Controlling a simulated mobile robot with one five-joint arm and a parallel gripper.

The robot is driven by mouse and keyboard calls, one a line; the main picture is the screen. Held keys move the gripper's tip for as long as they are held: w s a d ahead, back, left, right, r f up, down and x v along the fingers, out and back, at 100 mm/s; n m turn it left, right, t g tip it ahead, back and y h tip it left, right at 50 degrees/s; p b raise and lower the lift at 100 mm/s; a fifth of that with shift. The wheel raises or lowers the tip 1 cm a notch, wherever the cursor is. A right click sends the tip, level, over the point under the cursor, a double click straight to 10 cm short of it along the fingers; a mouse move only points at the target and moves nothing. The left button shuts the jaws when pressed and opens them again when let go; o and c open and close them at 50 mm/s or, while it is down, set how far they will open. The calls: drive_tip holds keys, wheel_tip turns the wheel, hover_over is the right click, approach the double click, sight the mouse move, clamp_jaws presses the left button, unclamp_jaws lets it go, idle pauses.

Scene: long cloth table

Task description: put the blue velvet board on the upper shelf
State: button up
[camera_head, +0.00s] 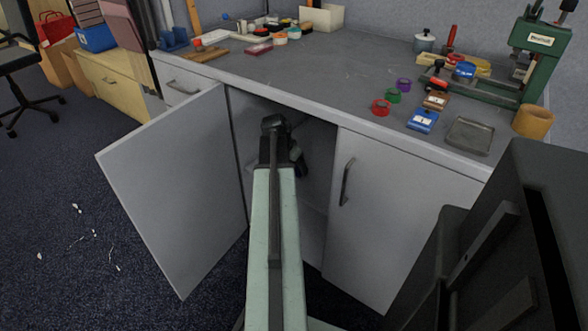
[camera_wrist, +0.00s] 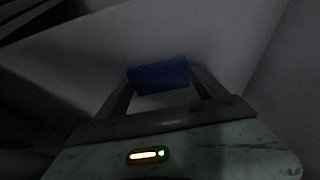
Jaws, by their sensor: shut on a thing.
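The blue velvet board (camera_wrist: 158,76) is a small dark blue rectangle in the wrist view, held between the two fingers of my gripper (camera_wrist: 165,88). In the head view my arm reaches into the open cabinet under the counter, and my gripper (camera_head: 299,162) is a dark shape inside, partly hidden by my arm. I cannot make out the board clearly there. The cabinet interior (camera_head: 316,150) is dim. A pale edge inside it, right of my arm, may be a shelf, but I cannot tell which one. Plain grey surfaces surround the board in the wrist view.
The left cabinet door (camera_head: 175,185) stands wide open, and the right door (camera_head: 385,220) is shut. The grey countertop (camera_head: 330,75) overhangs the opening and holds tape rolls, small boxes, a metal tray (camera_head: 469,135) and a green press (camera_head: 535,55).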

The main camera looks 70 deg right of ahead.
drive_tip(key=shift+r, duration=0.1)
drive_tip(key=o, duration=1.3)
drive_tip(key=shift+f, duration=0.2)
drive_tip(key=shift+r, duration=0.15)
drive_tip(key=shift+r+p, duration=0.3)
drive_tip(key=shift+p, duration=0.2)
drive_tip(key=p+v, duration=0.6)
drive_tip(key=v, duration=0.1)
drive_tip(key=shift+a, duration=0.15)
